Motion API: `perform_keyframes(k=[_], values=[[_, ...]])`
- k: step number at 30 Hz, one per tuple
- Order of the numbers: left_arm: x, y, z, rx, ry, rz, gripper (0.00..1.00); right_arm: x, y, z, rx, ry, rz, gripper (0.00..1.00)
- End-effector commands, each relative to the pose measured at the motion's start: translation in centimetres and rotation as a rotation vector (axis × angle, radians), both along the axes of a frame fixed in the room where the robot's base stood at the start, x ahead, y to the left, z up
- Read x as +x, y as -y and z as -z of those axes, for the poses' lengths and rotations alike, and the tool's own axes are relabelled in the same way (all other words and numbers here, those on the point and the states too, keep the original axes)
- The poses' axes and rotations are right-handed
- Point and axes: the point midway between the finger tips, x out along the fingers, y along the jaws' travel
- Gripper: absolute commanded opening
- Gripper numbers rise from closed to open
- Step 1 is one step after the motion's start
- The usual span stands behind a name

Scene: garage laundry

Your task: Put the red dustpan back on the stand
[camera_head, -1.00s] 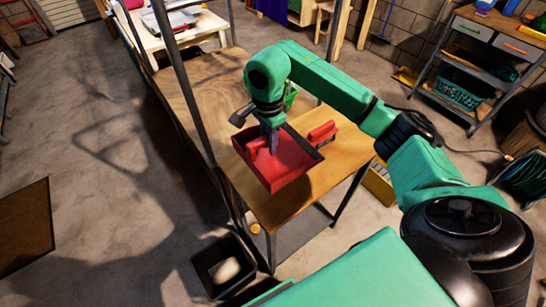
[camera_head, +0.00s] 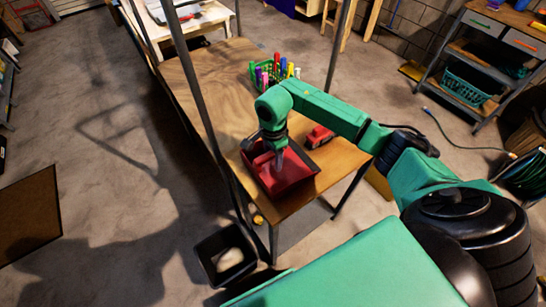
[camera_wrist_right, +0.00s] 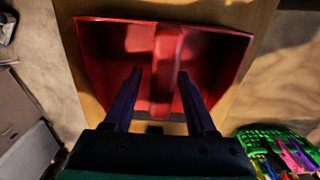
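The red dustpan (camera_head: 297,183) lies on the front end of the wooden-topped stand (camera_head: 345,160), apparently resting on it. My right gripper (camera_head: 279,165) points down into the pan. In the right wrist view, the dustpan (camera_wrist_right: 110,45) is below the fingers, and its raised middle ridge or handle lies between the two fingertips (camera_wrist_right: 159,72). The fingers are apart, with a visible gap on the left of the ridge; contact on the right is unclear. My left gripper is not in view.
A small red object (camera_head: 318,136) sits just behind the dustpan. A green basket of markers (camera_head: 262,77) stands further back; it also shows in the wrist view (camera_wrist_right: 262,135). Thin dark posts rise beside the top. A black bin (camera_head: 225,258) is on the floor in front.

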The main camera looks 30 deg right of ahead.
Motion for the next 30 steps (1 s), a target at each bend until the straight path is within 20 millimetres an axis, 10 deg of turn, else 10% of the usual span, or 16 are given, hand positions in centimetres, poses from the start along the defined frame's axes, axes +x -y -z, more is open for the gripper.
perform_keyframes(k=[10, 24, 30], values=[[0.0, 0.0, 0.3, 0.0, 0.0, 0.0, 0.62, 0.1, 0.0, -1.1, 0.0, 0.004, 0.0, 0.57], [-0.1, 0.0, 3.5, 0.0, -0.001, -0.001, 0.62, 0.1, 0.0, -11.2, 0.0, 0.004, 0.0, 0.57], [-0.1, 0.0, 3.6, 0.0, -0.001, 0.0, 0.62, 0.0, 0.0, -12.3, 0.0, 0.0, 0.0, 0.57]])
